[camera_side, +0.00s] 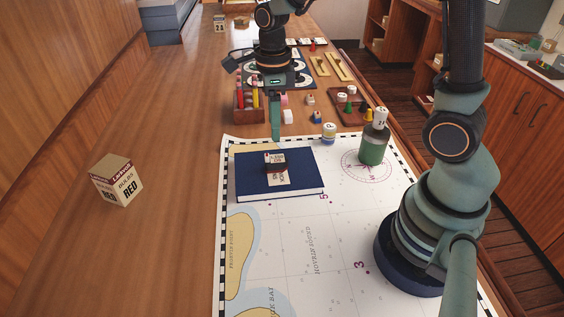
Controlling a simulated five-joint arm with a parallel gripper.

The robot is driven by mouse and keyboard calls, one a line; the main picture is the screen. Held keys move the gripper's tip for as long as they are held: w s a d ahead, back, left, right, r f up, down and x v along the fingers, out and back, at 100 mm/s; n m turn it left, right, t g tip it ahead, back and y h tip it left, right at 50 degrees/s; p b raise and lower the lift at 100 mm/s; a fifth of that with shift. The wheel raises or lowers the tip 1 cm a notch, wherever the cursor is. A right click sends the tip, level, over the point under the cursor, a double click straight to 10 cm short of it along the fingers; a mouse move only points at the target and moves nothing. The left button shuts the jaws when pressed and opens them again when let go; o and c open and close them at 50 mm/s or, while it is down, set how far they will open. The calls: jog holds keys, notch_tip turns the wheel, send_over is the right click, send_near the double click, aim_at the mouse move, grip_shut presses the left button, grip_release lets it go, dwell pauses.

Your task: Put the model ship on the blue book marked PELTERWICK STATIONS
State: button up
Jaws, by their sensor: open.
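The blue book (305,180) lies flat on the chart, its cover up and a white label (281,180) on it, whose print is too small to read surely. A small dark block-like thing with a white top (275,166), which looks like the model ship, sits on the cover and partly covers the label. My gripper (275,136) points down just behind the book's far edge in the picture, above and apart from the ship. It is open and holds nothing; one finger mostly hides the other.
A RED box (117,180) stands on the left. Behind are a red tray of sticks (249,106) and a brown tray of pieces (350,106). The chart (300,250) in front is clear.

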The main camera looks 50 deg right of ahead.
jog(key=s+r+n+t, duration=0.2)
jog(key=s+r+n, duration=0.2)
jog(key=n, duration=0.9)
jog(key=s+r+n+t, duration=0.3)
jog(key=r+n, duration=0.4)
jog(key=n, duration=0.7)
jog(key=shift+s+t, duration=0.3)
jog(key=shift+s, duration=0.25)
